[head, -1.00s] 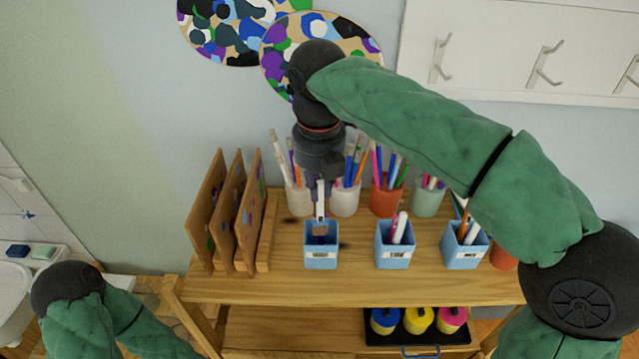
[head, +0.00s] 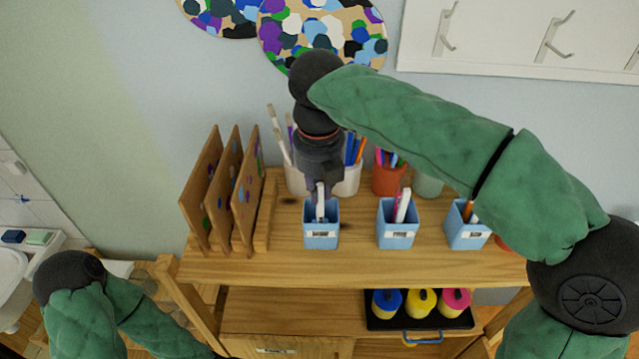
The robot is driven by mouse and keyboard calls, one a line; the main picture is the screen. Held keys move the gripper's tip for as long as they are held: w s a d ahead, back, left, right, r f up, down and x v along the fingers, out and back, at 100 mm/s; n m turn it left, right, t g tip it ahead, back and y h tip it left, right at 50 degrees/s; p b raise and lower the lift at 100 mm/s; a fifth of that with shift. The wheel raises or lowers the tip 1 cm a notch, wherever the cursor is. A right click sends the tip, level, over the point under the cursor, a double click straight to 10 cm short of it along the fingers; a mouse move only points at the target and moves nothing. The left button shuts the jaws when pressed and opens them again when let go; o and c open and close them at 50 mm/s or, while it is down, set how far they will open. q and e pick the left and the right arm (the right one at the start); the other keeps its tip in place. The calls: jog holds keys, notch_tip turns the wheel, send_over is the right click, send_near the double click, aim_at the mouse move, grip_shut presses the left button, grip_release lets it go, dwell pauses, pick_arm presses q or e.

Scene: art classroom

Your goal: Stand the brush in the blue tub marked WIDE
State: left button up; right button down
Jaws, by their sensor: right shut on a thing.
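My right gripper (head: 321,185) points down over the leftmost blue tub and is shut on the brush (head: 320,205). The brush is pale and upright, and its lower end is inside the leftmost blue tub (head: 321,238). Whether it touches the tub's floor is hidden. Two more blue tubs stand to the right, a middle one (head: 397,236) and a right one (head: 466,236), both with brushes in them. Each tub has a white label, too small to read. My left arm is at the lower left; its gripper is out of view.
Upright wooden boards (head: 212,195) stand in a rack left of the tubs. Behind the tubs are a white cup (head: 347,181) and a red cup (head: 388,180) of pens. A black tray (head: 455,322) of paint pots sits on the shelf below. The tabletop's front strip is clear.

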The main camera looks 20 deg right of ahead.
jog(key=shift+f, duration=0.15)
jog(key=c, duration=1.1)
grip_release()
jog(key=shift+c, duration=0.2)
notch_tip(320, 180, up, 12)
jog(key=s, duration=0.1)
jog(key=shift+s+a, duration=0.2)
jog(key=shift+a, duration=0.05)
